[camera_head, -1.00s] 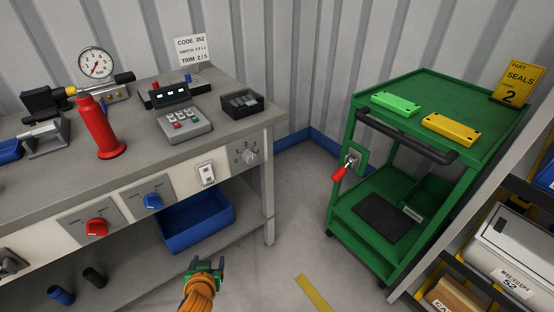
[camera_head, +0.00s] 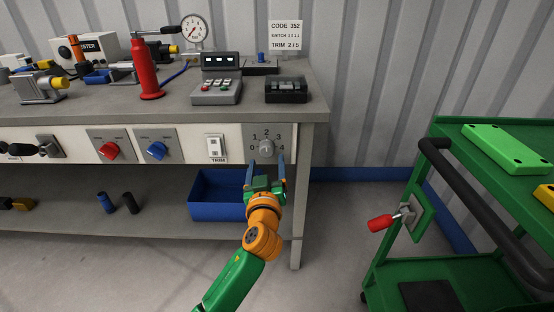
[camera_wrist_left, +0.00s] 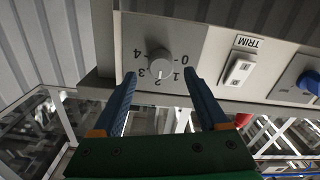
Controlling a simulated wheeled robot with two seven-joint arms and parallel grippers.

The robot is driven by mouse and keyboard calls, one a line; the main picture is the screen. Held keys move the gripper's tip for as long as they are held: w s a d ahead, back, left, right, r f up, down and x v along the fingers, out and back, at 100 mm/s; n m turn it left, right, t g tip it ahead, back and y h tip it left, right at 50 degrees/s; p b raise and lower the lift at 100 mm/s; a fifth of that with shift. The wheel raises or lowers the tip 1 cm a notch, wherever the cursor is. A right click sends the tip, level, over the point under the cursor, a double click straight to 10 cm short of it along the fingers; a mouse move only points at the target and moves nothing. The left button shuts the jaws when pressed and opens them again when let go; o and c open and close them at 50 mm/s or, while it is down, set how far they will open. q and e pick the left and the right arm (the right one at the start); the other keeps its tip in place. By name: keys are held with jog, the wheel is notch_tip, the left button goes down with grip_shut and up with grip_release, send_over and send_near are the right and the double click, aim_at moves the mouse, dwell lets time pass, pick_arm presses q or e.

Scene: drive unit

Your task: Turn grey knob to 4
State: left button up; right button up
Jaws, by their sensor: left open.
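The grey knob (camera_head: 266,146) sits on a light grey plate (camera_head: 252,130) at the right end of the bench front. The digits 0 to 4 surround it. In the left wrist view the knob (camera_wrist_left: 159,65) shows upside down, and a pale mark on it seems to point near the 2. My left gripper (camera_head: 267,158) is open and empty, facing the panel just in front of and below the knob. In the left wrist view its blue fingertips (camera_wrist_left: 160,74) lie either side of the knob's lower edge, apparently apart from it. My right gripper is not in view.
A white TRIM switch (camera_head: 215,147), a blue knob (camera_head: 156,150) and a red knob (camera_head: 109,151) line the bench front to the left. A blue bin (camera_head: 212,207) sits below. A green cart (camera_head: 462,262) with a red-handled lever (camera_head: 381,222) stands right.

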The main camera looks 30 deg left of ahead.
aim_at(267, 154)
pick_arm(q)
jog(key=x, duration=0.4)
jog(key=shift+w+a+f, duration=0.1)
jog(key=shift+w+a, duration=0.05)
jog(key=shift+a, duration=0.05)
jog(key=shift+w, duration=0.1)
grip_shut()
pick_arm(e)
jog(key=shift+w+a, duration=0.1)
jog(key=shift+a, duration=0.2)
